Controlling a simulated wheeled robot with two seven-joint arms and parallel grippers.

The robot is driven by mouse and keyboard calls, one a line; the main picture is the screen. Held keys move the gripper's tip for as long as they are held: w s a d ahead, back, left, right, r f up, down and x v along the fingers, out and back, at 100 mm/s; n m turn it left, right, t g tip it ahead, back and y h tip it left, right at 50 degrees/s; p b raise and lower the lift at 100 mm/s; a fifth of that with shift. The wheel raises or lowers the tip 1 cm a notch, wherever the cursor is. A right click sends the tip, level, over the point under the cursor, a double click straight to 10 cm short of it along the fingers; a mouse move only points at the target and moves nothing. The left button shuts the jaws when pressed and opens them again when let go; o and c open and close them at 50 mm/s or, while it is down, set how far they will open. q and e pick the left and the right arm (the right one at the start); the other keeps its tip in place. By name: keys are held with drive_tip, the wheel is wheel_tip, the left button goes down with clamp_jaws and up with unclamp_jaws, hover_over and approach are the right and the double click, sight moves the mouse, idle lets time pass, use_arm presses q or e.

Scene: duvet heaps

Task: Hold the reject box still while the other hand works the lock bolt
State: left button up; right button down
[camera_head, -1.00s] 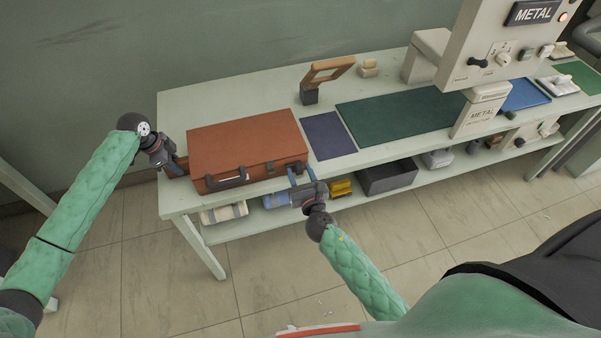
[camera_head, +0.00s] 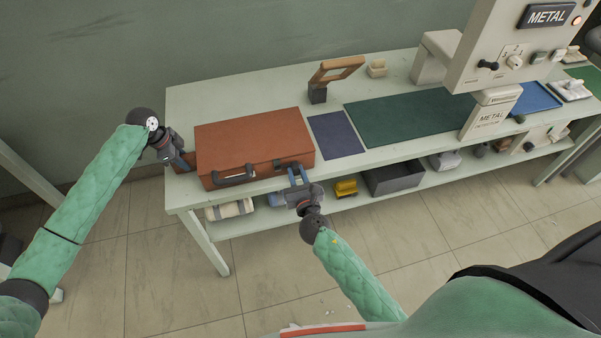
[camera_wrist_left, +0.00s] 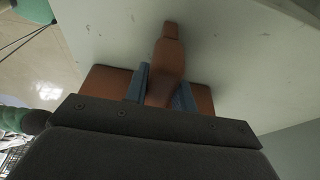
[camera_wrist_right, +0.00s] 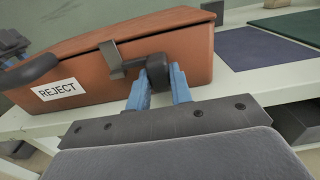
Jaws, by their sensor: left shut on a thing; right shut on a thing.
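The reject box (camera_head: 255,143) is an orange-brown case with a dark front handle, lying at the left end of the bench. Its white REJECT label (camera_wrist_right: 57,89) shows in the right wrist view. My left gripper (camera_head: 181,161) is at the box's left end, its blue fingers closed on a brown grip piece (camera_wrist_left: 166,60). How that piece joins the box is hidden. My right gripper (camera_head: 298,174) is at the box's front right corner. In the right wrist view its blue fingers are closed around the black bolt knob (camera_wrist_right: 159,70), beside a grey metal bracket (camera_wrist_right: 112,58).
The pale green bench (camera_head: 215,97) carries a blue mat (camera_head: 335,135), a green mat (camera_head: 410,118), a wooden-handled tool (camera_head: 335,72) and a METAL detector (camera_head: 515,45). A dark bin (camera_head: 394,179) and a yellow item (camera_head: 346,188) are on the shelf below.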

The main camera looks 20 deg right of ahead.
drive_tip(key=c, duration=1.2)
unclamp_jaws()
drive_tip(key=shift+c, duration=0.2)
drive_tip(key=s, duration=1.2)
